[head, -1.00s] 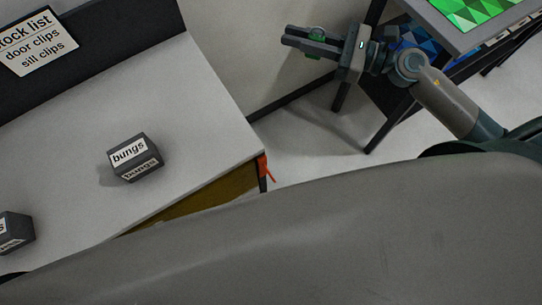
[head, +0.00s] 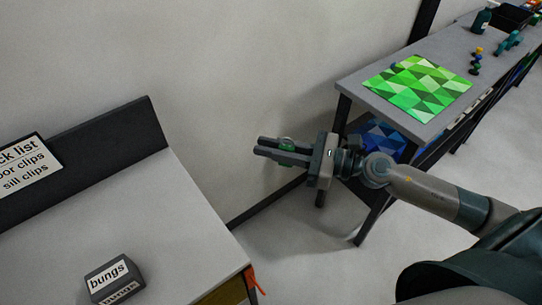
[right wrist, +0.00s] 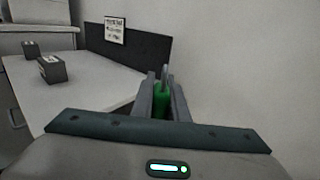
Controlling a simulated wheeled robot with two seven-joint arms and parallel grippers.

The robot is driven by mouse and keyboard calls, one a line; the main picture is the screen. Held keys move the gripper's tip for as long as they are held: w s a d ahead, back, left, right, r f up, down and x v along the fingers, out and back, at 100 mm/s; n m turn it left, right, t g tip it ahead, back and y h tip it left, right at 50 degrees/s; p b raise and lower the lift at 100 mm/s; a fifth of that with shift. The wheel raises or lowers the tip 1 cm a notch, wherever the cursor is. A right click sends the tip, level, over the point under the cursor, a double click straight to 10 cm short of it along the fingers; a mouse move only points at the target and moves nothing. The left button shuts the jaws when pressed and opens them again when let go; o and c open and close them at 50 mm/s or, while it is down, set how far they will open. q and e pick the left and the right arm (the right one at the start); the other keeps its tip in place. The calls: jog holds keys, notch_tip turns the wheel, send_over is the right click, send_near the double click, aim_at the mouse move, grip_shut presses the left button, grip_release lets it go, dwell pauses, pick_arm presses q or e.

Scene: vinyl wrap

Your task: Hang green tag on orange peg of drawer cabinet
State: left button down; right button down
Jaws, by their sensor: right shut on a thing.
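The green tag (head: 288,146) is between the fingers of my right gripper (head: 259,147), which is shut on it. The right wrist view shows the tag (right wrist: 161,99) upright between the fingers, with a grey loop above it. The orange peg (head: 251,279) sticks out at the right corner of the drawer cabinet (head: 180,225), just below its pale top. The gripper is in the air beyond the peg, higher in the head view and clearly apart from it. The peg does not show in the right wrist view. My left gripper is out of view.
A dark "bungs" box (head: 113,280) stands on the cabinet top, and a list sign (head: 25,167) is on its dark back panel. To the right is a grey table (head: 450,55) with a green patterned sheet (head: 417,87). Open floor lies between table and cabinet.

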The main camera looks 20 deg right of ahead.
jog(key=shift+s+d+f+m+t+h, duration=0.15)
jog(key=shift+s+f+m+t+h, duration=0.25)
jog(key=shift+s+m+t+h, duration=1.1)
jog(key=shift+s+d+f+m+t+h, duration=0.15)
jog(key=shift+f+m+t+h, duration=0.45)
jog(key=shift+m+h, duration=1.95)
jog(key=shift+s+d+f+m+t+h, duration=0.25)
jog(key=shift+s+m+t+h, duration=0.65)
jog(key=shift+h, duration=2.05)
jog(key=shift+w+t, duration=0.25)
jog(key=shift+t, duration=0.05)
jog(key=shift+a, duration=0.1)
